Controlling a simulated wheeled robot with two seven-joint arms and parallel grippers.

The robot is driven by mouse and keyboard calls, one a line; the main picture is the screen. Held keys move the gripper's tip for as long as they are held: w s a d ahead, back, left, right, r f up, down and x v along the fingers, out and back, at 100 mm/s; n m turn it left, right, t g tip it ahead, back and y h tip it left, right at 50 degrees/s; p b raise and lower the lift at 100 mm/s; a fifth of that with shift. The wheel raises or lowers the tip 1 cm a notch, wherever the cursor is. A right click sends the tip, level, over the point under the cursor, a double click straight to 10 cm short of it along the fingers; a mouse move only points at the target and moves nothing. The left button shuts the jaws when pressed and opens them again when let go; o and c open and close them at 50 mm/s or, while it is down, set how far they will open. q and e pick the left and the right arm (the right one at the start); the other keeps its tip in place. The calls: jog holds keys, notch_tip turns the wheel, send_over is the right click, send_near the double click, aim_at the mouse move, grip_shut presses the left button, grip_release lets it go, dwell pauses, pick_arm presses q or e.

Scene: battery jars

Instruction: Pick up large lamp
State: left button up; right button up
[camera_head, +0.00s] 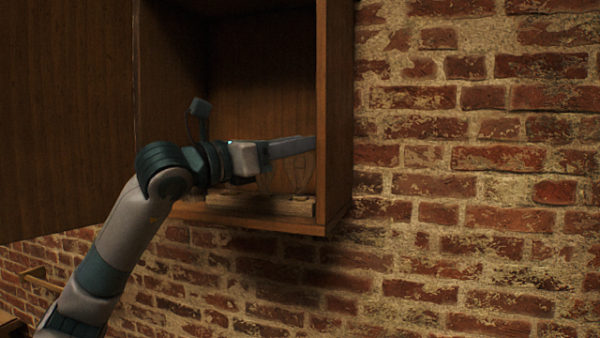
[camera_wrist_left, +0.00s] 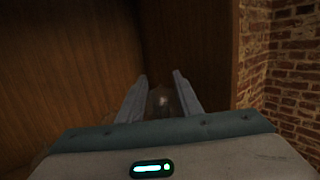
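A clear glass lamp (camera_head: 299,178) stands on a low wooden base (camera_head: 262,205) inside the open wall cabinet. Another glass shape (camera_head: 264,184) shows faintly to its left. My left gripper (camera_head: 311,144) reaches into the cabinet from the left, with its fingers above and partly in front of the glass. In the left wrist view the two fingers (camera_wrist_left: 160,77) are apart, with a dim glass lamp (camera_wrist_left: 163,101) between them. Contact with the glass cannot be made out in the dark. My right gripper is in neither view.
The cabinet's right side wall (camera_head: 335,120) is close to the fingertips. The cabinet door (camera_head: 65,110) stands open at the left. A brick wall (camera_head: 470,180) fills the right and runs below the cabinet. The cabinet interior is dark.

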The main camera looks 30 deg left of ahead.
pick_arm(q)
jog(key=shift+w+d, duration=0.15)
jog(key=shift+w, duration=0.15)
jog(key=shift+c, duration=0.4)
